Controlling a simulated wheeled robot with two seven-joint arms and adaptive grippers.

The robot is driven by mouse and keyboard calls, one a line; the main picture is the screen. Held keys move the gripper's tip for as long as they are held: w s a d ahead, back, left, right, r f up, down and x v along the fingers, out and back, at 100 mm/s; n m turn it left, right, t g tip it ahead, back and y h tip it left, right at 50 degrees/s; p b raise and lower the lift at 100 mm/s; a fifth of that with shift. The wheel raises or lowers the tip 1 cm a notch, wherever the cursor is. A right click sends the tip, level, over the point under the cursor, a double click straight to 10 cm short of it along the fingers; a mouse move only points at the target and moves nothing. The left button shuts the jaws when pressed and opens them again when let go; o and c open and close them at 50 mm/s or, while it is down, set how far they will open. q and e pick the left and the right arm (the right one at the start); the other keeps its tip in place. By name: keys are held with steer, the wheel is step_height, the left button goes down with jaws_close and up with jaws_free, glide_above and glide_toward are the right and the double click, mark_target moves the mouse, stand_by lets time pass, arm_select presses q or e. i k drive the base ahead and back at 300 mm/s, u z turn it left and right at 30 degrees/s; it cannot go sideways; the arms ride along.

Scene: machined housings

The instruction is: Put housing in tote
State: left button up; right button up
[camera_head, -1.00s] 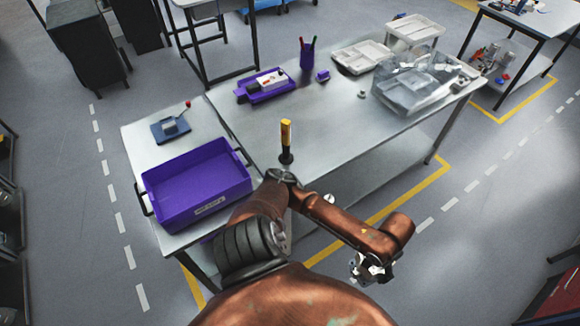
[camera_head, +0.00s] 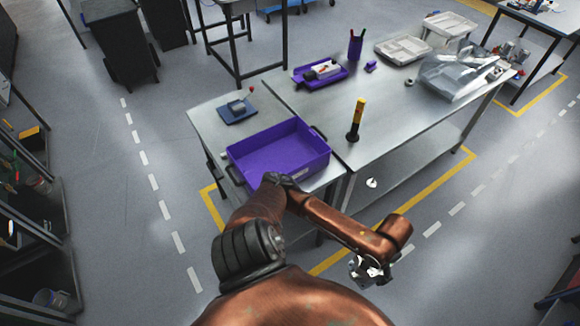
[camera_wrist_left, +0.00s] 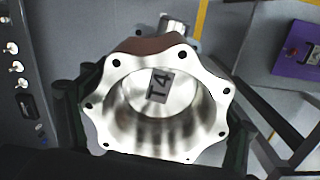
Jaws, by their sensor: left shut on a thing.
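The purple tote (camera_head: 262,141) with dark end handles stands on the left part of the metal bench, and its inside looks empty. My left gripper (camera_head: 366,270) is low in the head view, in front of the bench and to the right of the tote, apart from it. In the left wrist view its dark fingers lie either side of a silver machined housing (camera_wrist_left: 98,112) with a scalloped, bolt-holed flange and a round bore marked T4. The gripper is shut on this housing. In the head view the housing is small and only partly distinguishable. My right gripper is not in view.
A black-and-yellow upright tool (camera_head: 355,120) stands right of the tote. A small blue fixture (camera_head: 238,110), a purple tray (camera_head: 318,76), a pen cup (camera_head: 355,46) and a clear bin (camera_head: 455,72) are on the bench. Dark shelving stands at far left.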

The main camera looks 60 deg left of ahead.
mark_target(273, 167)
steer(key=u, duration=1.15)
